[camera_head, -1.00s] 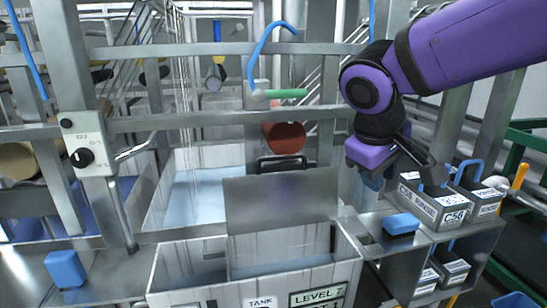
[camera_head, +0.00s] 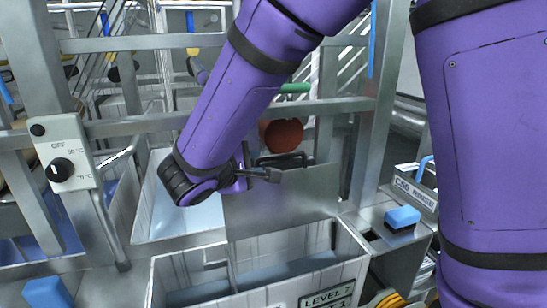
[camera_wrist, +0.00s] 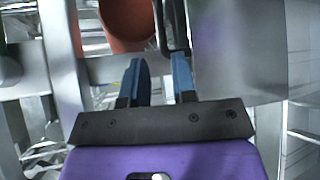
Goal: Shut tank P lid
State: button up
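The tank (camera_head: 200,285) at the front centre has an open top with pale liquid inside; a LEVEL 7 plate shows on its front, but no letter P is readable. Its grey lid (camera_head: 290,205) stands raised at the back edge, with a black handle (camera_head: 284,159) at its top. My gripper (camera_head: 270,174) is by the lid's upper left part, just below the handle. In the wrist view, the blue fingers of my gripper (camera_wrist: 160,68) are apart. The dark handle (camera_wrist: 178,25) lies near the right fingertip, and the lid (camera_wrist: 240,50) fills the right; contact is unclear.
Metal rails cross close by. A control box with a knob (camera_head: 62,170) stands at left. A blue block (camera_head: 402,218) lies on the right ledge.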

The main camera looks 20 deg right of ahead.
aim_at(275, 158)
jog(key=x, duration=1)
jog(key=shift+w+d, duration=0.15)
jog(key=shift+d, duration=0.1)
grip_shut()
